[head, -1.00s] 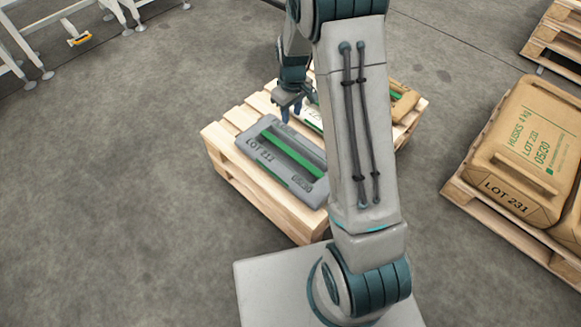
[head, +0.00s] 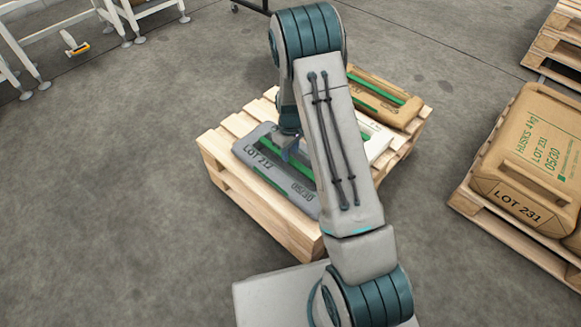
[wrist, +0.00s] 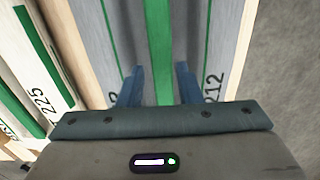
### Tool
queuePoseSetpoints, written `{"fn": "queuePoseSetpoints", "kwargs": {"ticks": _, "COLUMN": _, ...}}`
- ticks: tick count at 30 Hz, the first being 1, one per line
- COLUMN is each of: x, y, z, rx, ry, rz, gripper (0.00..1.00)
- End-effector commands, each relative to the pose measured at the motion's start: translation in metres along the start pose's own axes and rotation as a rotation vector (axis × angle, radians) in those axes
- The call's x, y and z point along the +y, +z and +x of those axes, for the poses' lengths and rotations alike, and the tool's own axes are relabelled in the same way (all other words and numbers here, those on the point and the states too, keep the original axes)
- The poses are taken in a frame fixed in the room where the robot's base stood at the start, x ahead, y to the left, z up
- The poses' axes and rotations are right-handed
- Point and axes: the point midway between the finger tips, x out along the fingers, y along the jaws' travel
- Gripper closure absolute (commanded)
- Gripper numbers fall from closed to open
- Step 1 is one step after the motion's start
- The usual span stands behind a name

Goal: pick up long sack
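A long grey sack (head: 272,174) marked LOT 212, with a green strip along its top, lies flat on a wooden pallet (head: 262,213). In the wrist view the sack (wrist: 203,40) fills the middle, and its green strip (wrist: 160,45) runs up the picture. My gripper (head: 290,156) is low over the sack's top. In the wrist view the gripper's two blue fingers (wrist: 159,72) are apart, one on each side of the green strip. Nothing visibly fills the gap except the strip below. I cannot tell whether the fingers touch the sack. My arm hides part of it.
A white sack with a green strip (head: 377,142) lies beside the grey one; it also shows in the wrist view (wrist: 30,65). A brown sack (head: 385,96) lies behind. A second pallet (head: 500,232) at right carries large brown sacks (head: 535,145).

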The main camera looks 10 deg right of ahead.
Motion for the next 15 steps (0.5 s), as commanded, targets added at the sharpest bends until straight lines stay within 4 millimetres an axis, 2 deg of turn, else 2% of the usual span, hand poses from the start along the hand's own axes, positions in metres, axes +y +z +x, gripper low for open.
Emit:
{"fn": "queuePoseSetpoints", "kwargs": {"ticks": 9, "x": -0.003, "y": 0.004, "z": 0.045, "rx": -0.003, "ry": -0.001, "rz": -0.001, "gripper": 0.68}}
{"fn": "queuePoseSetpoints", "kwargs": {"ticks": 15, "x": -0.002, "y": 0.003, "z": 0.049, "rx": 0.000, "ry": 0.000, "rz": 0.000, "gripper": 0.68}}
